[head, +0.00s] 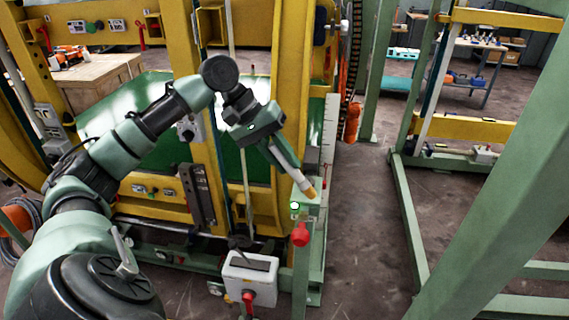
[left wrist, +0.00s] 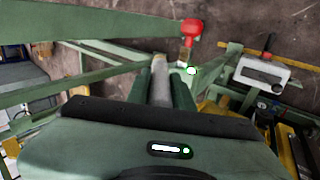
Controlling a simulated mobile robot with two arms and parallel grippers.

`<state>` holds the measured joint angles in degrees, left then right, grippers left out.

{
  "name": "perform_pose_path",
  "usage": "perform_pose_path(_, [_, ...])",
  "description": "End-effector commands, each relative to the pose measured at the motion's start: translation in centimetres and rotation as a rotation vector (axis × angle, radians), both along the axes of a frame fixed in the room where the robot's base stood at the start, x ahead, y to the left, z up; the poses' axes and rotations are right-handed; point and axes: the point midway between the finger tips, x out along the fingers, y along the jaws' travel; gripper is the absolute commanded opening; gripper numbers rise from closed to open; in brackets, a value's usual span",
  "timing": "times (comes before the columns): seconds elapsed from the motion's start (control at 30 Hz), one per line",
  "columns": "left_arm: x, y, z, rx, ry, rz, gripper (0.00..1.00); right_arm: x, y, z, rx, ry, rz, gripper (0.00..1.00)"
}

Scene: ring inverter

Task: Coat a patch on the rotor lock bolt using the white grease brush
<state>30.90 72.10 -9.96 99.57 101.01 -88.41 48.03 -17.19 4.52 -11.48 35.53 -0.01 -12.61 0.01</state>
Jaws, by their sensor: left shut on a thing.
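My left gripper (head: 272,146) is shut on the brush (head: 288,164), which has a pale handle and a tan tip. The brush slants down to the right, its tip by the top of a green post. In the left wrist view the brush (left wrist: 160,82) lies between the fingers of my left gripper (left wrist: 162,92). A red knob (head: 300,234), probably on the rotor lock bolt, sits just below; it also shows in the left wrist view (left wrist: 192,29). A white spot edged in green (head: 294,206) lies between tip and knob. I cannot tell whether the tip touches anything. My right gripper is not in view.
A white box with a red knob (head: 249,279) stands low in front. The yellow frame (head: 292,80) rises behind the arm. A green beam (head: 500,170) crosses the right side. Open floor (head: 365,230) lies between them.

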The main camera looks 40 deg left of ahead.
Motion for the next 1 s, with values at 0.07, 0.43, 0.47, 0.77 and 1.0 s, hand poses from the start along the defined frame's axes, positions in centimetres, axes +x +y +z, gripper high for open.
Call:
perform_pose_path(0.07, [0.0,0.0,0.0,0.000,0.000,0.000,0.00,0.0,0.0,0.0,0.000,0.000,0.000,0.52])
perform_pose_path(0.43, [0.1,0.0,2.1,-0.002,-0.005,0.001,0.00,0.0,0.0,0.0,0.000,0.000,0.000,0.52])
perform_pose_path(0.47, [0.1,0.0,2.3,-0.002,-0.004,0.000,0.00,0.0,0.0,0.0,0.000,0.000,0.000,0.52])
perform_pose_path(0.77, [0.0,0.0,3.0,-0.001,0.000,0.001,0.00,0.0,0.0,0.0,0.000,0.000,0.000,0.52])
perform_pose_path(1.0, [0.0,0.0,3.0,-0.001,0.000,0.001,0.00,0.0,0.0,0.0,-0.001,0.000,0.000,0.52])
